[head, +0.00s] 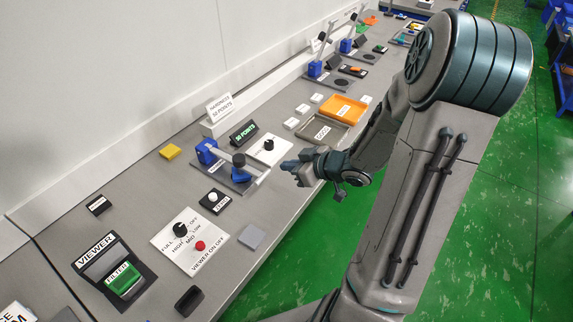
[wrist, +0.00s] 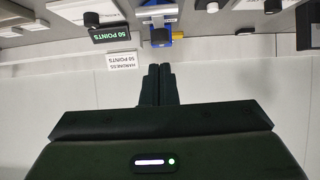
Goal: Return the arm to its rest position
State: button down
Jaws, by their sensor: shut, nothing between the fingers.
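My arm reaches out at the right of the head view and folds back toward the bench. My gripper (head: 292,168) is near the front edge of the grey bench (head: 143,196), beside a blue and grey device (head: 238,172). In the wrist view the two dark fingers of my gripper (wrist: 158,68) are together with nothing between them. The wrist view looks upside down toward the bench and the wall behind it.
A white panel (head: 208,232) with a black knob and a red button lies on the bench, near a viewer (head: 97,262). A green "50 POINTS" display (head: 243,134) stands behind the device. An orange tray (head: 342,107) lies farther along. Green floor (head: 500,215) is open at right.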

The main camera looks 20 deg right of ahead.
jog(key=s+d+r+m+g+h, duration=0.1)
jog(key=s+d+r+m+h, duration=0.1)
jog(key=r+h, duration=0.3)
jog(key=s+d+r+m+g+h, duration=0.1)
jog(key=s+d+r+m+h, duration=0.15)
jog(key=r+h, duration=0.2)
jog(key=s+a+r+m+g+y, duration=0.1)
jog(key=s+a+g, duration=0.1)
jog(key=s+a, duration=0.3)
jog(key=s+a+r+m+g+y+b, duration=0.1)
jog(key=s+a, duration=0.4)
jog(key=s, duration=0.5)
jog(key=shift+r+m+g, duration=0.45)
jog(key=shift+r+g, duration=0.05)
jog(key=shift+r, duration=0.1)
